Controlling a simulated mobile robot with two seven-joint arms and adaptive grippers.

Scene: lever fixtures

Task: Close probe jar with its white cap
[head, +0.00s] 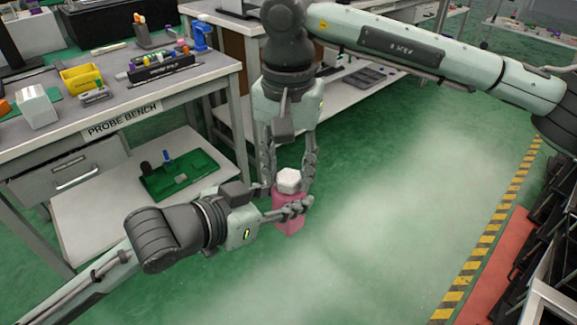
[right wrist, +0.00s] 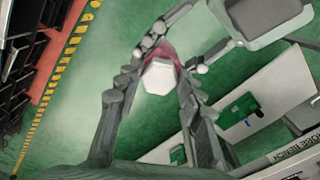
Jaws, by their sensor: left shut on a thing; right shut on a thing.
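The probe jar (head: 288,222) is pink and upright, held in the air in front of the bench. My left gripper (head: 283,208) comes in from the left and is shut around the jar's body. The white cap (head: 289,178) is faceted and sits at the top of the jar. My right gripper (head: 290,180) reaches down from above and is shut on the cap, one finger on each side. In the right wrist view, the white cap (right wrist: 159,76) is between the fingers, with the pink jar (right wrist: 163,50) behind it. I cannot tell whether the cap is threaded on.
The probe bench (head: 60,135) stands at the left, with a yellow bin (head: 82,78), a white box (head: 37,107) and a blue item (head: 201,37) on top. A green tray (head: 180,172) lies on its lower shelf. The green floor (head: 400,190) at the right is clear up to the striped line.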

